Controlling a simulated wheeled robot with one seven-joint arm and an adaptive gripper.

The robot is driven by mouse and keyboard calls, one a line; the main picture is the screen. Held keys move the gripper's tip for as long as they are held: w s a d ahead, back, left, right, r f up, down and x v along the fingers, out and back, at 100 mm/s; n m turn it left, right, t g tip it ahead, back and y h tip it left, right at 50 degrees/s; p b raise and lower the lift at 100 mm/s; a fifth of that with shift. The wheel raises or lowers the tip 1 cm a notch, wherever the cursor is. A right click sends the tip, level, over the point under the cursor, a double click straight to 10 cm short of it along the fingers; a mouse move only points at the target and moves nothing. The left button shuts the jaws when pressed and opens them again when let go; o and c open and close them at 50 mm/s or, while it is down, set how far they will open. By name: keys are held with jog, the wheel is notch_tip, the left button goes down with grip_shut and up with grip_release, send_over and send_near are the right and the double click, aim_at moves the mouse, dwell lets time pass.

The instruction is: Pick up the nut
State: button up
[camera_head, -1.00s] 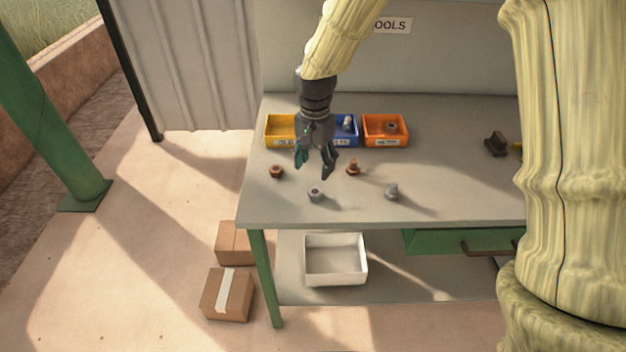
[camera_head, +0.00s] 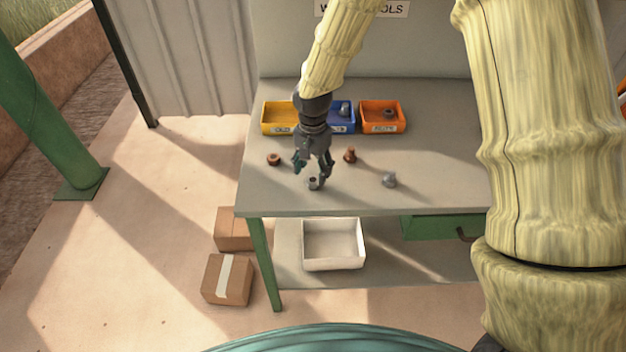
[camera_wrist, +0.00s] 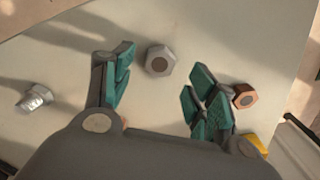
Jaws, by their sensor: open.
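A grey hex nut (camera_head: 314,184) lies on the bench top near its front edge. My gripper (camera_head: 312,173) is low over it, fingers pointing down and spread apart. In the wrist view the grey nut (camera_wrist: 160,60) lies just beyond the gap between the open teal-padded fingertips (camera_wrist: 160,76), with nothing held. I cannot tell the exact height of the fingertips above the bench. A rusty brown nut (camera_head: 274,159) lies to the left on the bench; it also shows beside the right finger in the wrist view (camera_wrist: 244,95).
Yellow (camera_head: 277,118), blue (camera_head: 343,128) and orange (camera_head: 382,126) bins line the back. A white tray (camera_head: 333,262) sits on the lower shelf. The bench's right part is clear.

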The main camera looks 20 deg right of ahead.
aim_at(313, 179)
jog(key=shift+f+p, duration=0.4)
jog(key=shift+f, duration=1.3)
jog(key=c, duration=1.1)
jog(key=shift+c, duration=0.2)
jog(key=shift+r, duration=0.15)
